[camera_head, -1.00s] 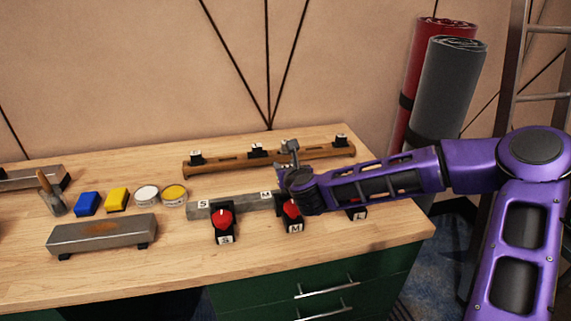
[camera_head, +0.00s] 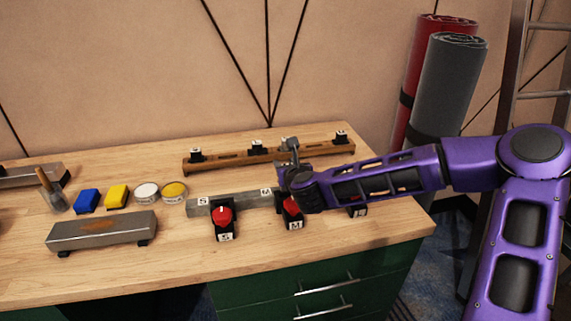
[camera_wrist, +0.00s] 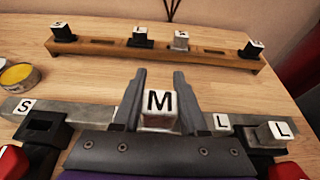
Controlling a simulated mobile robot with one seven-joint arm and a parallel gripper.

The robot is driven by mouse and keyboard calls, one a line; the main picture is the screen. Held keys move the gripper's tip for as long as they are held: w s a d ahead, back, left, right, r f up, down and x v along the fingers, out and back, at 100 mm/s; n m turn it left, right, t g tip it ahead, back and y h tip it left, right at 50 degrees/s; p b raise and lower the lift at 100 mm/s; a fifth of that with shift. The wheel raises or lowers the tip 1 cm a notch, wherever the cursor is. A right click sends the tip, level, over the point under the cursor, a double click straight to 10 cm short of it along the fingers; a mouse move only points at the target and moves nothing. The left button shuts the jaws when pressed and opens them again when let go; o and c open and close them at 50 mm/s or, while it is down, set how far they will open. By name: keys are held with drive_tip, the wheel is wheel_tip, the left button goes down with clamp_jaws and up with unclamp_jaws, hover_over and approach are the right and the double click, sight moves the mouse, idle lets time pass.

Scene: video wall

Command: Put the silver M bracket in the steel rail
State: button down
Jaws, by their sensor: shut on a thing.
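My gripper (camera_wrist: 158,92) is shut on the silver M bracket (camera_wrist: 158,123), whose white top with a black M shows between the fingers in the wrist view. The steel rail (camera_wrist: 65,112) runs left and right behind the gripper's body. In the head view the steel rail (camera_head: 238,201) lies on the bench, with S and M labels in sight. My gripper (camera_head: 290,162) is at the rail's middle, by the M label. The wrist hides most of the bracket there. I cannot tell whether the bracket sits in the rail or is just above it.
Red knobs on black stands (camera_head: 223,217) line the rail's front. A wooden rail (camera_head: 225,160) behind holds several blocks, one silver (camera_wrist: 181,41). Yellow (camera_head: 117,196) and blue (camera_head: 87,202) blocks, tins (camera_head: 147,193) and a grey bar (camera_head: 102,232) lie left.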

drive_tip(key=shift+f+b, duration=0.5)
idle(0.4)
drive_tip(key=shift+f+b, duration=0.45)
drive_tip(key=shift+f, duration=0.1)
drive_tip(key=shift+f, duration=0.45)
drive_tip(key=shift+f, duration=0.25)
drive_tip(key=shift+f, duration=0.4)
idle(0.6)
unclamp_jaws()
drive_tip(key=shift+f, duration=0.15)
wheel_tip(320, 180, up, 7)
drive_tip(key=p, duration=0.5)
idle(0.7)
